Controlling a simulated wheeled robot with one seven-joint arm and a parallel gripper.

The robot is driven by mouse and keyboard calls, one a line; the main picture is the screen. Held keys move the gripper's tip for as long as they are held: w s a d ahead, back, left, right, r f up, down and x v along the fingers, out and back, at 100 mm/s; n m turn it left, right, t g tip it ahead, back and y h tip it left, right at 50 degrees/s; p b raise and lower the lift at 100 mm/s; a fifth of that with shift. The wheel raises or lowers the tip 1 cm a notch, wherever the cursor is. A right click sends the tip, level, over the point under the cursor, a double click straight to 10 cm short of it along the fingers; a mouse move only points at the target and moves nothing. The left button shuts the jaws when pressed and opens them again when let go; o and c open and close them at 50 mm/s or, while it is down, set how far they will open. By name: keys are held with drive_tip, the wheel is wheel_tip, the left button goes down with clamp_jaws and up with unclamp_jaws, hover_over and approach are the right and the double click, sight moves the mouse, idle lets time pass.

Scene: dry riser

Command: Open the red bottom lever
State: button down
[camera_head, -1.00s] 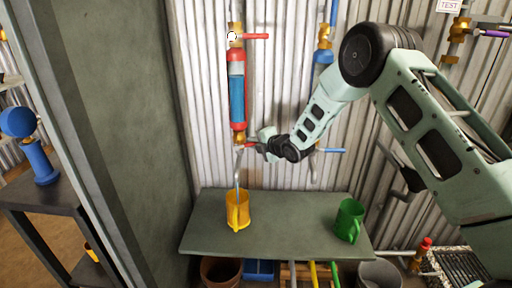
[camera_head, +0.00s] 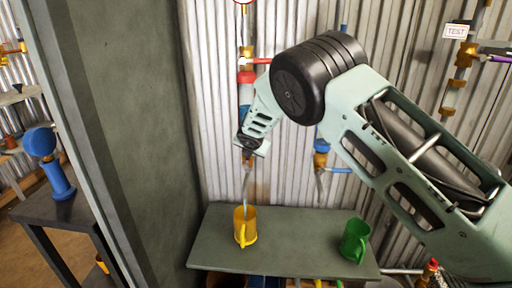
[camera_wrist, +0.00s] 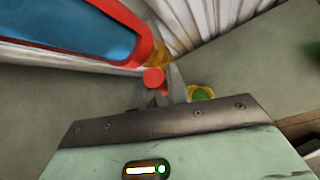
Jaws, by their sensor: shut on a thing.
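The red bottom lever (camera_wrist: 153,77) shows its round red end in the wrist view, between the fingers of my gripper (camera_wrist: 160,92). My gripper is shut on it. In the head view my gripper (camera_head: 247,148) is at the lower end of the pipe, and my wrist hides the bottom lever and its valve there. The red and blue cylinder (camera_wrist: 85,25) fills the upper left of the wrist view. A thin pale spout or stream (camera_head: 246,182) runs down to the yellow mug (camera_head: 246,232); I cannot tell which it is.
The yellow mug and a green mug (camera_head: 354,240) stand on a grey-green shelf (camera_head: 295,228). An upper red lever (camera_head: 262,61) points right. A second pipe with a blue lever (camera_head: 340,170) is to the right. A dark green panel (camera_head: 130,120) stands at the left.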

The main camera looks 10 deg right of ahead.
drive_tip(key=p, duration=0.1)
drive_tip(key=a+n+h+p, duration=0.1)
drive_tip(key=p, duration=0.1)
drive_tip(key=shift+w+a+r+g+h, duration=0.2)
drive_tip(key=shift+w+r+g+h, duration=0.05)
drive_tip(key=shift+r+g+h, duration=0.1)
drive_tip(key=shift+a+f+h+p, duration=0.1)
drive_tip(key=shift+a+h+p, duration=0.05)
drive_tip(key=shift+h+p, duration=0.15)
drive_tip(key=c, duration=1.4)
unclamp_jaws()
drive_tip(key=shift+f, duration=0.1)
drive_tip(key=b+v, duration=0.2)
drive_tip(key=v, duration=1.5)
drive_tip(key=shift+a+r, duration=0.1)
drive_tip(key=shift+r, duration=0.15)
